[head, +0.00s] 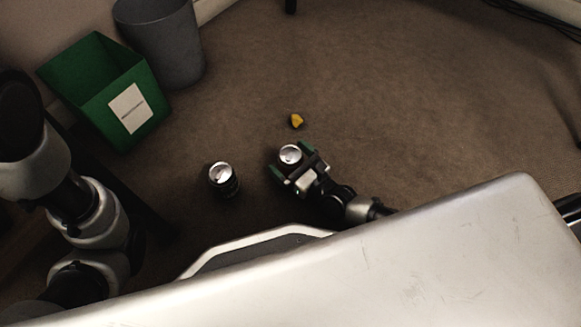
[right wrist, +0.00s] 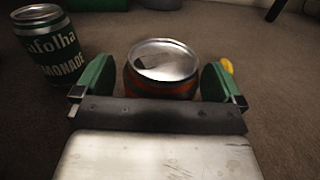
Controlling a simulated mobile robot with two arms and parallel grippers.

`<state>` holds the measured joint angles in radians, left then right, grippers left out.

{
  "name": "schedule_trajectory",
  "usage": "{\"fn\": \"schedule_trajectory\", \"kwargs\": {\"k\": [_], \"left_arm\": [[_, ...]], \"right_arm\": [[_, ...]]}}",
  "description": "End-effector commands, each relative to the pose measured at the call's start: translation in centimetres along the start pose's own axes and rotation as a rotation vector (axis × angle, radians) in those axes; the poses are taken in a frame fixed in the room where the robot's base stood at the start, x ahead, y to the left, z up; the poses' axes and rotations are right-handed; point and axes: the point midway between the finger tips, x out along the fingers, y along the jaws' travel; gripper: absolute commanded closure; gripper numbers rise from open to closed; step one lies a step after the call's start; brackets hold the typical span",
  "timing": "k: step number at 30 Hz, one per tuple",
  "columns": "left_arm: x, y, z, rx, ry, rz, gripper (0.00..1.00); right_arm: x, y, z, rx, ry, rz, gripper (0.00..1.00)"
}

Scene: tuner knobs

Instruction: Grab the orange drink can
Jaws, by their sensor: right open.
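The orange drink can (head: 290,154) stands upright on the carpet, its silver top showing in the head view. In the right wrist view the can (right wrist: 163,62) shows a silver top and a dark side with an orange band; its lower part is hidden behind my gripper. My right gripper (head: 288,158) is open, with one green-padded finger on each side of the can. In the right wrist view the fingers (right wrist: 159,72) flank it with small gaps. My left arm is at the left of the head view, but its gripper does not show.
A dark green lemonade can (head: 223,180) stands left of my right gripper and also shows in the wrist view (right wrist: 50,48). A small yellow object (head: 296,121) lies beyond the orange can. A green bin (head: 87,112) and a grey bin (head: 172,45) stand at upper left. Carpet on the right is clear.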

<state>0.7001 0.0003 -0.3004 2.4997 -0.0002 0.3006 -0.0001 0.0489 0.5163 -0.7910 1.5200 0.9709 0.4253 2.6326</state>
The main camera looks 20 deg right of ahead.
Motion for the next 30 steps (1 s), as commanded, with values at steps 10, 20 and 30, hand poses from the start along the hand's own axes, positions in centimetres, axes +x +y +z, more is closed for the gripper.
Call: {"fn": "schedule_trajectory", "kwargs": {"k": [10,20,30], "left_arm": [[0.0,0.02,-0.03,0.0,0.001,0.001,0.57],[0.0,0.01,-0.04,0.0,0.001,0.0,0.57],[0.37,-0.07,0.09,0.0,0.001,0.0,0.57]], "right_arm": [[0.16,-0.01,0.04,0.0,0.001,0.0,0.16],[0.13,0.0,0.02,0.0,0.001,0.0,0.54],[0.13,0.0,0.49,0.0,0.001,0.0,0.54]]}}
